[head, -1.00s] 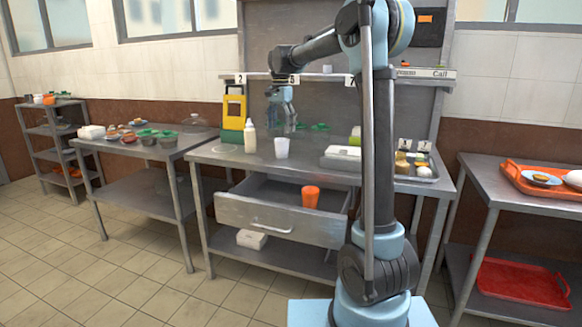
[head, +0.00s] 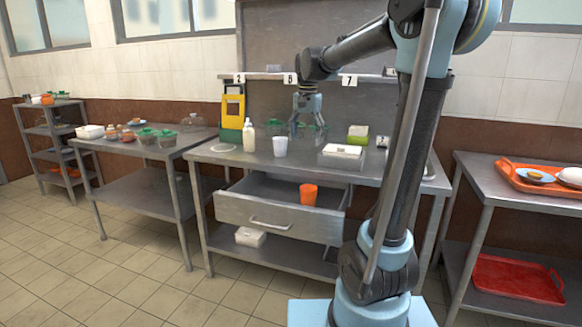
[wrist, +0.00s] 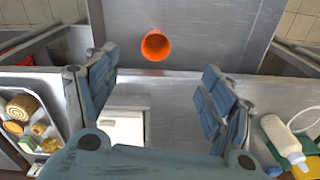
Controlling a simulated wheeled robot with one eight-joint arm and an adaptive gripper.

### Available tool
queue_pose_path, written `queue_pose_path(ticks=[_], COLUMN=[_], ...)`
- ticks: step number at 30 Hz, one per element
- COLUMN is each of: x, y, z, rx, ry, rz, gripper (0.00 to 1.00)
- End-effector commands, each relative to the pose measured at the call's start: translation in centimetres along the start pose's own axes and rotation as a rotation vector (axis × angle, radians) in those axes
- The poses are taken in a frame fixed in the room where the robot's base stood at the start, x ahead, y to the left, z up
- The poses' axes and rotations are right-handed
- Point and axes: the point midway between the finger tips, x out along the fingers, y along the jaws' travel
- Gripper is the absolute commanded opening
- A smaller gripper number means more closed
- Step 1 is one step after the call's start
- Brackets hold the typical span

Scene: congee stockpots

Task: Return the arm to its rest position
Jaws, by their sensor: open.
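My gripper (head: 307,104) hangs pointing down above the back of the middle steel table (head: 222,158). It is open and empty, and its two fingers stand well apart in the wrist view (wrist: 158,95). My arm rises from its base at the front right and bends over toward the table. An orange cup (head: 308,194) stands in the open drawer (head: 270,217) below the tabletop. The cup also shows between and beyond the fingers in the wrist view (wrist: 156,46), apart from them.
On the table are a cream bottle (head: 248,136), a white cup (head: 280,146), a yellow dispenser (head: 233,107) and a white box (head: 342,151). A shelf (head: 290,76) runs behind my gripper. A side table with an orange tray (head: 520,180) stands at right.

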Motion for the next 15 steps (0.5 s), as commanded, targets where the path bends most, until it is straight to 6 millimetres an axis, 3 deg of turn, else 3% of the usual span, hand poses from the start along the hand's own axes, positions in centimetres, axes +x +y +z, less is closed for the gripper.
queue_pose_path(ticks=[3, 15], x=[0.9, 5.9], y=[3.7, 14.1], z=[1.7, 8.0], rx=[-0.047, -0.223], ry=[0.011, 0.055], rz=[-0.007, -0.026], gripper=[0.75, 0.75])
